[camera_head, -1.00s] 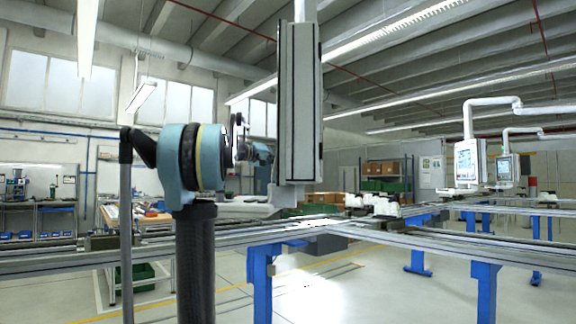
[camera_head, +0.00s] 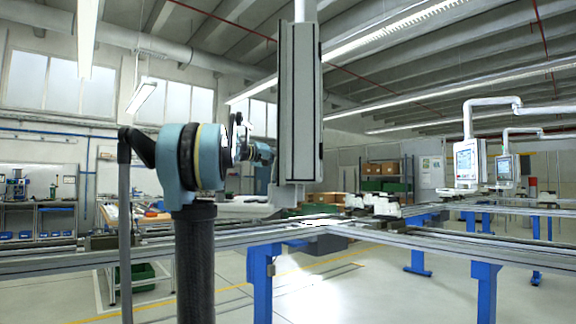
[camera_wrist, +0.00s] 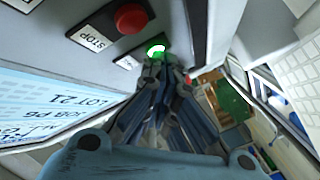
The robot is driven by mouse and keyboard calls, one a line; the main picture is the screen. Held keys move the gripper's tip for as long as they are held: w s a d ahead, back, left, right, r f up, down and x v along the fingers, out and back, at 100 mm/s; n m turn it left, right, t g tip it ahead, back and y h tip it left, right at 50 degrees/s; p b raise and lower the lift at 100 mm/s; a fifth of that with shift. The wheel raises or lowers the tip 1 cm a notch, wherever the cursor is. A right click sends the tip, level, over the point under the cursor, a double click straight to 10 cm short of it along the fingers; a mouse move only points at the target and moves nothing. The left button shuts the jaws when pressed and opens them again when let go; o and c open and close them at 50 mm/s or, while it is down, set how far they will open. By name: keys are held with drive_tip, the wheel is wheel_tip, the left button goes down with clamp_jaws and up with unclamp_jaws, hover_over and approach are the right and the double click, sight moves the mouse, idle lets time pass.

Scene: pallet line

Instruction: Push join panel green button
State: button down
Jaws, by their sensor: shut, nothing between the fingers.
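The join panel (camera_head: 299,105) hangs upright in the head view, with its narrow side towards me; its button face is hidden there. In the wrist view the panel face (camera_wrist: 60,60) shows a round green button (camera_wrist: 156,46) that looks bright, below and right of a red button (camera_wrist: 131,18). My gripper (camera_wrist: 156,62) is shut and empty. Its fingertips overlap the lower edge of the green button in the picture; I cannot tell whether they touch it. In the head view my gripper (camera_head: 263,153) is beside the panel's left edge, small and partly hidden.
A STOP label (camera_wrist: 92,38) sits beside the red button, and a lit screen (camera_wrist: 50,112) is at the left. Conveyor rails (camera_head: 420,236) on blue legs cross below the panel. Two more panels (camera_head: 467,160) hang at the right. Open floor shows in front.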

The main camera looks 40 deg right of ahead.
idle(0.4)
drive_tip(key=shift+w+a, duration=0.55)
drive_tip(key=shift+a, duration=0.1)
drive_tip(key=w+a, duration=0.3)
drive_tip(key=shift+w+a, duration=0.25)
drive_tip(key=shift+a, duration=0.05)
idle(0.3)
idle(0.7)
